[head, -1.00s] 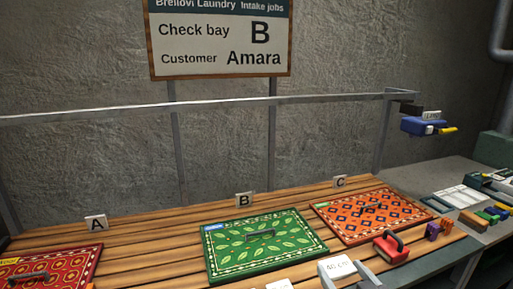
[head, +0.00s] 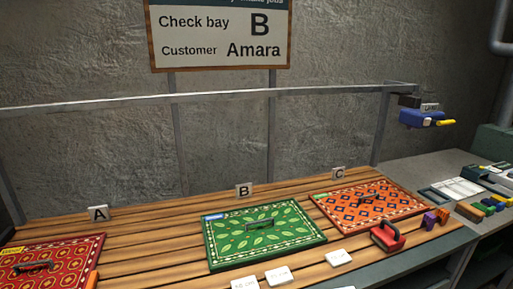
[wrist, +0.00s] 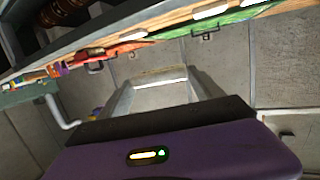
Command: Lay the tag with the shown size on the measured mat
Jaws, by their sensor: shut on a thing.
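The green leaf-patterned mat (head: 292,240) lies in bay B, with a dark handle-like piece on it and a blue label at its corner. Three white tags, (head: 244,283), (head: 278,275) and (head: 339,258), lie on the slats in front of the mats; their print is too small to read surely. My gripper (wrist: 160,88) is shut on a tag, seen nearly edge-on as a pale strip (wrist: 161,71) between the fingertips in the wrist view. In the head view only a pale sliver shows at the bottom edge. The held tag's face is hidden.
A red mat (head: 88,262) lies in bay A and an orange mat (head: 410,218) in bay C. A blue device (head: 421,119) hangs on the rail. The sign (head: 220,35) reads bay B, Amara.

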